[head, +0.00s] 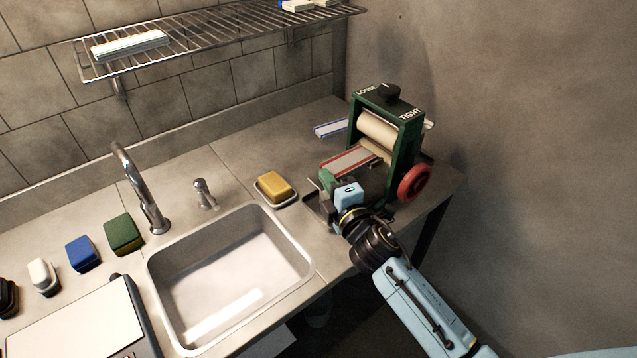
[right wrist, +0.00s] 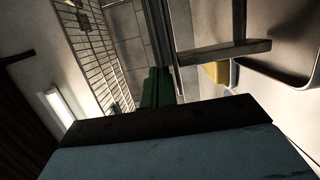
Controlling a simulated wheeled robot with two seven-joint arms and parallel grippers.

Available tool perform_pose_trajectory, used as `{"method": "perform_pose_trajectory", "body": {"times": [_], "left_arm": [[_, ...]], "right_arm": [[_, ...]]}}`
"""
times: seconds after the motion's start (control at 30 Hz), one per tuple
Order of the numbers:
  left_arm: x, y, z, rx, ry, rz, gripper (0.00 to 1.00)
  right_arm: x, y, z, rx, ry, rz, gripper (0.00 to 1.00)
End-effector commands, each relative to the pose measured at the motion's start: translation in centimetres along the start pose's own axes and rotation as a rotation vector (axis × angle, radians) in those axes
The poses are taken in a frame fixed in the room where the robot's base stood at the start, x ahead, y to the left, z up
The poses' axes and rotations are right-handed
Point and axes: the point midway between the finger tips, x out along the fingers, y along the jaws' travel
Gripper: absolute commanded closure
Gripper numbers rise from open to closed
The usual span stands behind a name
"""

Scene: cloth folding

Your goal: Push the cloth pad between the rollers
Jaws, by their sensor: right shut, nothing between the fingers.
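The cloth pad (head: 348,162), pale with red edge stripes, lies flat on the feed side of a green wringer (head: 408,140). Its far end is close to the cream rollers (head: 377,132); I cannot tell whether it touches them. My right gripper (head: 346,193) is shut and empty, low at the near end of the wringer, just in front of the pad's near edge. Contact with the pad is not clear. A green part (right wrist: 156,88), likely of the wringer, shows in the right wrist view, with the pad hidden there. My left gripper is out of view.
The wringer has a red wheel (head: 414,182) on its right and a black knob (head: 389,92) on top. A yellow sponge (head: 275,186) sits in a dish beside the sink (head: 230,270). A blue-striped cloth (head: 331,129) lies behind. A wire shelf (head: 215,30) hangs above.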

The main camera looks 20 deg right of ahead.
Motion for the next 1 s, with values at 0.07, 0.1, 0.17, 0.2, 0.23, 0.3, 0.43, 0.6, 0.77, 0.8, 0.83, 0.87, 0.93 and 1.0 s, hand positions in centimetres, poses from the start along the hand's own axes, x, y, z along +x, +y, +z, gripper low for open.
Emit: {"method": "perform_pose_trajectory", "body": {"times": [0.07, 0.1, 0.17, 0.2, 0.23, 0.3, 0.43, 0.6, 0.77, 0.8, 0.83, 0.87, 0.93, 1.0], "left_arm": [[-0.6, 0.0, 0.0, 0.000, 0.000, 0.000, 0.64], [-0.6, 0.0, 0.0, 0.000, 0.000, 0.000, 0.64], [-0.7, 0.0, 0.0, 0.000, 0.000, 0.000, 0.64], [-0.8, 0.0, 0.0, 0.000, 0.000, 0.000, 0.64], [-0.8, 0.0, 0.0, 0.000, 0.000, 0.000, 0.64], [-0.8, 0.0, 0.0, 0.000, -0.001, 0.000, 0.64], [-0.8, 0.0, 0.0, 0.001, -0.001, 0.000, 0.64], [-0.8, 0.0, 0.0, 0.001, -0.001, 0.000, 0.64], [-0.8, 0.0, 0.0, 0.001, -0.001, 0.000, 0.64], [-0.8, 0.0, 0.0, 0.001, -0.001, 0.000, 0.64], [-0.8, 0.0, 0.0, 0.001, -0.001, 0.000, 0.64], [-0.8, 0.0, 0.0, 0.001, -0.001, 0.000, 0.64], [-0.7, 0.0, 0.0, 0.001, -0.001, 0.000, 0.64], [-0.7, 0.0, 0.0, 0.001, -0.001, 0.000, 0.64]], "right_arm": [[0.5, 0.3, 2.1, -0.007, -0.003, 0.000, 1.00], [0.7, 0.2, 2.9, -0.006, -0.002, 0.000, 1.00], [1.0, 0.2, 4.0, -0.005, -0.001, 0.000, 1.00], [1.1, 0.2, 4.5, -0.004, -0.001, 0.001, 1.00], [1.2, 0.2, 4.8, -0.004, -0.002, 0.001, 1.00], [1.3, 0.1, 5.3, -0.002, -0.002, 0.001, 1.00], [1.3, 0.1, 5.3, 0.001, -0.001, 0.001, 1.00], [1.3, 0.1, 5.3, 0.000, -0.001, 0.001, 1.00], [1.2, 0.1, 4.6, 0.001, 0.001, 0.001, 1.00], [1.2, 0.1, 4.2, 0.003, 0.002, 0.001, 1.00], [1.2, 0.1, 3.7, 0.004, 0.003, 0.001, 1.00], [1.1, 0.1, 3.2, 0.005, 0.003, 0.001, 1.00], [1.0, 0.1, 1.8, 0.006, 0.005, 0.002, 1.00], [0.1, -0.1, 0.9, 0.002, 0.005, -0.002, 1.00]]}}
